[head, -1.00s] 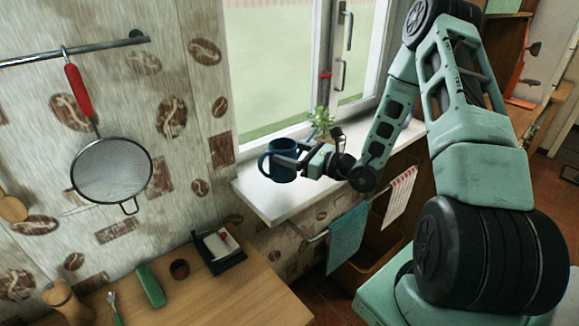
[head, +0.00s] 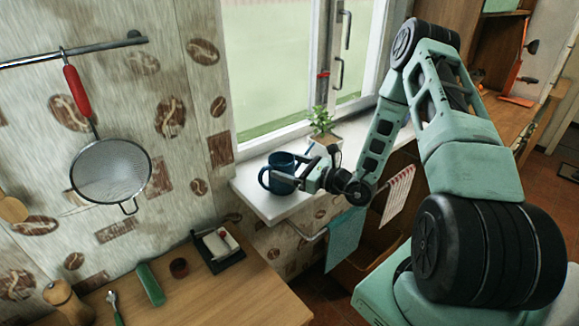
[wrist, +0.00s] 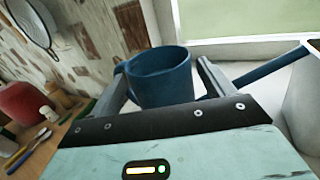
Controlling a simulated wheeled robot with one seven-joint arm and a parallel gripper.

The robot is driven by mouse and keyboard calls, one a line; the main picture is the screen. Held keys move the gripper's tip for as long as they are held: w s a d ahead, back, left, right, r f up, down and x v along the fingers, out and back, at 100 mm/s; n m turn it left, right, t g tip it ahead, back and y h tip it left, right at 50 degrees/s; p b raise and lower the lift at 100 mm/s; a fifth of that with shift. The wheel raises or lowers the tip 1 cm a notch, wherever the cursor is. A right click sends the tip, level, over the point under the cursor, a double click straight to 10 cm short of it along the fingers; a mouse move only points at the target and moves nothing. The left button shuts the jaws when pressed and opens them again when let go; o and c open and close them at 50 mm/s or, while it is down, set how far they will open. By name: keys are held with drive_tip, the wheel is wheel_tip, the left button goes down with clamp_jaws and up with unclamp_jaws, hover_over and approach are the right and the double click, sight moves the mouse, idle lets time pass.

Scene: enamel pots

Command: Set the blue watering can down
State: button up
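The blue watering can (head: 283,164) is upright at the windowsill, near its left end. Its handle points left in the head view. In the wrist view the can (wrist: 163,84) sits between my two fingers, and its long thin spout (wrist: 270,67) reaches off to the right. My gripper (head: 291,175) comes from the right with one finger on each side of the can and appears shut on it. The gap at the right fingertip is very small. The can's underside is hidden, so I cannot tell whether it touches the sill (head: 252,196).
A potted plant (head: 322,122) stands on the sill just behind and right of my gripper. The window (head: 270,75) is behind the can. A wooden counter (head: 225,295) with small items lies lower left. A strainer (head: 110,172) hangs on the wall. A teal towel (head: 345,240) hangs below the sill.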

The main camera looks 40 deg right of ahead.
drive_tip(key=shift+o, duration=0.3)
drive_tip(key=shift+r, duration=0.15)
drive_tip(key=b+v, duration=0.4)
drive_tip(key=v, duration=0.8)
drive_tip(key=a+r+n+g+y, duration=0.2)
drive_tip(key=a+n+g+y, duration=0.25)
drive_tip(key=a, duration=0.25)
drive_tip(key=a+r+n+g+y, duration=0.3)
drive_tip(key=a+n+g, duration=0.15)
drive_tip(key=a, duration=0.35)
drive_tip(key=s+a+r+n+g+h, duration=0.2)
drive_tip(key=s+a+n+h, duration=0.5)
drive_tip(key=n, duration=0.8)
drive_tip(key=s+a+r+n+g+h, duration=0.2)
drive_tip(key=s+a+n+g+h, duration=0.3)
drive_tip(key=s+a+n, duration=0.6)
drive_tip(key=s+n+h, duration=0.1)
drive_tip(key=n+h, duration=0.1)
drive_tip(key=n, duration=0.2)
drive_tip(key=shift+r, duration=0.25)
drive_tip(key=shift+s+d, duration=0.1)
drive_tip(key=shift+d, duration=0.05)
